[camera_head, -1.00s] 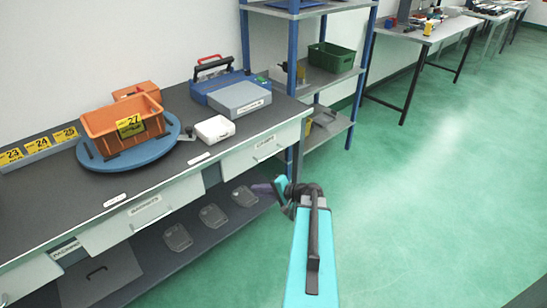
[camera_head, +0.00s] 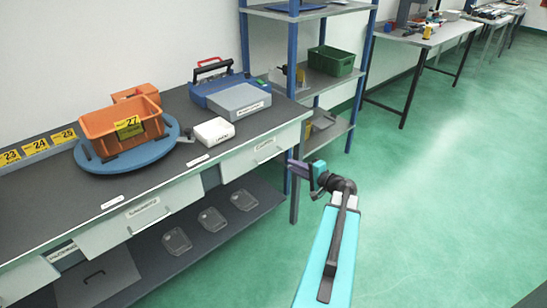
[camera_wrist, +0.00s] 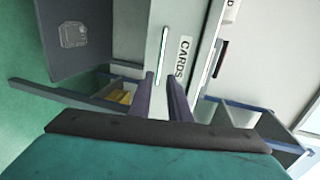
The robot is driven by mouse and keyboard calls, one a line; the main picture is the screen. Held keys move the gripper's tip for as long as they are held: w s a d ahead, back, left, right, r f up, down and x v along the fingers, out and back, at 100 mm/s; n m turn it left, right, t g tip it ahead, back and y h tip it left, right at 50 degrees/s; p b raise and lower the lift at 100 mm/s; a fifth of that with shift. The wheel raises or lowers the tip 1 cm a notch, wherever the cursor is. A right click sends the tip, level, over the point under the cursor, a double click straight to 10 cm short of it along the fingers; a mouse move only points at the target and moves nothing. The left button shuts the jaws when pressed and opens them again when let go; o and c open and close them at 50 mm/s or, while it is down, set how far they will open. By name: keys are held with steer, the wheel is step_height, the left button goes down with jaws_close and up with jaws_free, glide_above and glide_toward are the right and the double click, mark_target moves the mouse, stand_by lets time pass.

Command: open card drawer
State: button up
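The card drawer (camera_head: 264,149) is at the right end of the workbench, under the tabletop, and looks shut. Its label reads CARDS in the wrist view, where the pale drawer front (camera_wrist: 180,25) fills the upper middle. Its slim bar handle (camera_wrist: 161,55) lies just beyond my fingertips. My gripper (camera_wrist: 161,82) is open, with a dark finger on each side of the handle's line and nothing between them. In the head view my gripper (camera_head: 301,169) is in front of the bench's right corner, near the drawer. I cannot tell whether it touches the handle.
Another labelled drawer (camera_head: 142,211) is further left. On the bench stand an orange bin (camera_head: 105,125) on a blue turntable, a white box (camera_head: 213,131) and a blue case (camera_head: 217,82). A blue-posted shelf (camera_head: 327,88) stands just right of the bench. Green floor at right is clear.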

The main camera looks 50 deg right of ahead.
mark_target(273, 156)
steer(key=shift+p+x, duration=1.5)
steer(key=shift+x, duration=5.3)
jaws_close()
